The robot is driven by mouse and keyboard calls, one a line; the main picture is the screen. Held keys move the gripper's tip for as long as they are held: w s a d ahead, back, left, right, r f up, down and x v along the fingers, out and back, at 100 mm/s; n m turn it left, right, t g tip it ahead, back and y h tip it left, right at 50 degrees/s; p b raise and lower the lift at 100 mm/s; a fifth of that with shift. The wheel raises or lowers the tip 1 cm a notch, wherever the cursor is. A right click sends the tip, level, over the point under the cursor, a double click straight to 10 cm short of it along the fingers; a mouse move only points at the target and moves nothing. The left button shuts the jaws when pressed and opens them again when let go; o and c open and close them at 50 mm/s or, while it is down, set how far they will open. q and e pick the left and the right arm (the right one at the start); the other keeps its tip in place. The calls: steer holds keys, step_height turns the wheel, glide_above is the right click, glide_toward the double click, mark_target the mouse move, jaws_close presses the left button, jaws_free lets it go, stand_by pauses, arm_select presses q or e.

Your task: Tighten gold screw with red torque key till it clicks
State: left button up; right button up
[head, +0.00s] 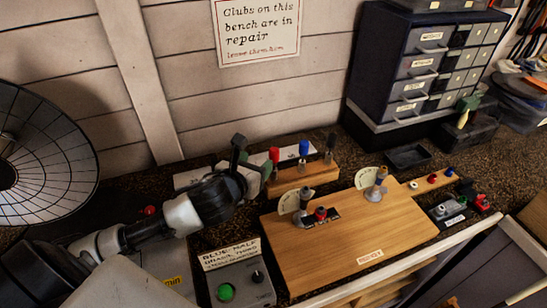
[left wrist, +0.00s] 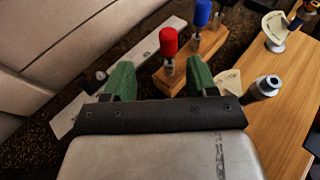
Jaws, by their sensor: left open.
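The red torque key (head: 273,156) stands upright at the left end of a small wooden rack (head: 312,180). It also shows in the left wrist view (left wrist: 168,41), beyond and between my finger lines. My left gripper (head: 255,167) is open and empty, beside the red key at the rack's left end. Its green fingers show in the left wrist view (left wrist: 160,80). A gold-coloured piece (head: 381,172) tops the right fixture on the wooden board (head: 350,245); I cannot make out a screw head. A left fixture (head: 305,200) has a grey cylinder (left wrist: 264,87). My right gripper is out of view.
A blue key (head: 303,148) and a black key (head: 330,147) stand in the same rack. Pale angled dials flank the fixtures. A grey box with a green button (head: 225,292) stands in front. A black tray (head: 407,156) and drawer cabinet (head: 420,65) are at the back right.

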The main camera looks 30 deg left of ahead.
mark_target(273, 150)
arm_select(q)
steer(key=x, duration=0.3)
steer(key=shift+w+d+r+p, duration=0.1)
steer(key=shift+w+d+p, duration=0.2)
steer(key=shift+w+p, duration=0.1)
steer(key=x, duration=0.1)
steer(key=p+x, duration=0.1)
steer(key=x, duration=0.2)
steer(key=shift+w+d+p, duration=0.3)
steer(key=shift+w+p, duration=0.05)
steer(key=shift+p, duration=0.05)
steer(key=shift+w+f, duration=0.25)
steer(key=shift+w, duration=0.05)
steer(key=shift+a, duration=0.1)
steer(key=shift+s, duration=0.1)
steer(key=shift+c, duration=1.2)
steer(key=c, duration=0.8)
steer(key=shift+r, duration=0.15)
